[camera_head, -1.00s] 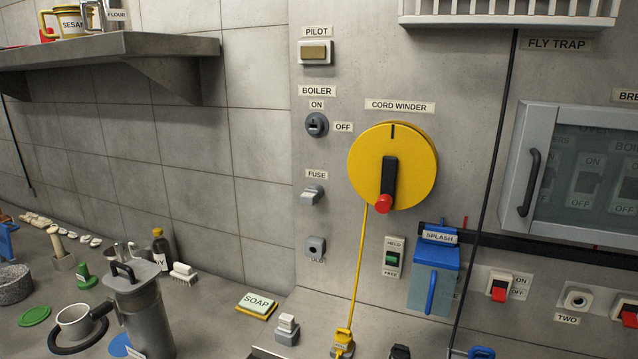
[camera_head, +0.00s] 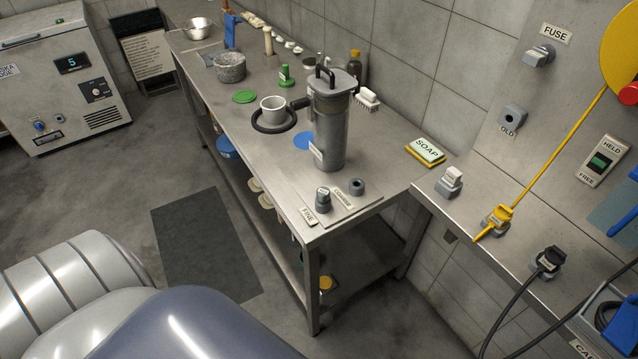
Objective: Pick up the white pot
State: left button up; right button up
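A small white pot (camera_head: 272,110) stands on the long steel counter (camera_head: 241,130), left of a tall grey cylinder with a top handle. A dark ring (camera_head: 258,127) lies around or against the pot's lower part, and a dark bar runs from it toward the cylinder. I cannot tell whether the ring and bar belong to the pot. Neither of my grippers is in view.
The grey cylinder (camera_head: 331,125) stands close right of the pot. A stone mortar (camera_head: 230,67), green disc (camera_head: 244,97), brush (camera_head: 367,98) and soap (camera_head: 427,150) share the counter. A dark mat (camera_head: 205,243) lies on open floor before it.

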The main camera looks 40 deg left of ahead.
aim_at(274, 111)
jog(key=j+u, duration=0.15)
jog(key=u, duration=0.25)
jog(key=j+u, duration=0.15)
jog(key=u, duration=0.3)
jog(key=j+u, duration=0.15)
jog(key=u, duration=0.25)
jog(key=i+j+z, duration=0.1)
jog(key=z, duration=0.55)
